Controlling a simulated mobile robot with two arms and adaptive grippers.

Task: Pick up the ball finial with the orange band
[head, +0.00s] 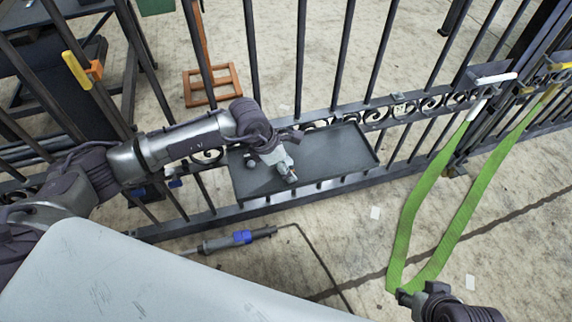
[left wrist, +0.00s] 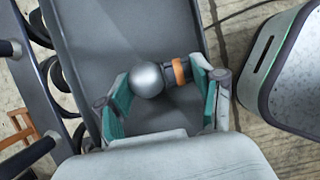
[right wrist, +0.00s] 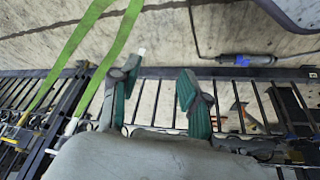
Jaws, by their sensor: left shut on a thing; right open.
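The ball finial (left wrist: 148,80) has a grey metal ball, a dark neck and an orange band. In the left wrist view it lies between the teal pads of my left gripper (left wrist: 166,97), which is shut on it. In the head view my left gripper (head: 287,174) points down over the dark tray (head: 335,150) at the gate; its arm and fingers mostly hide the finial there. I cannot tell whether the finial touches the tray. My right gripper (right wrist: 160,95) is open and empty; it also shows at the lower right of the head view (head: 412,294).
The barred gate (head: 340,55) with scrollwork stands behind the tray. Green straps (head: 430,200) hang from it at the right. A blue-banded tool (head: 240,239) with a cable lies on the floor. An orange frame (head: 211,85) stands beyond the bars.

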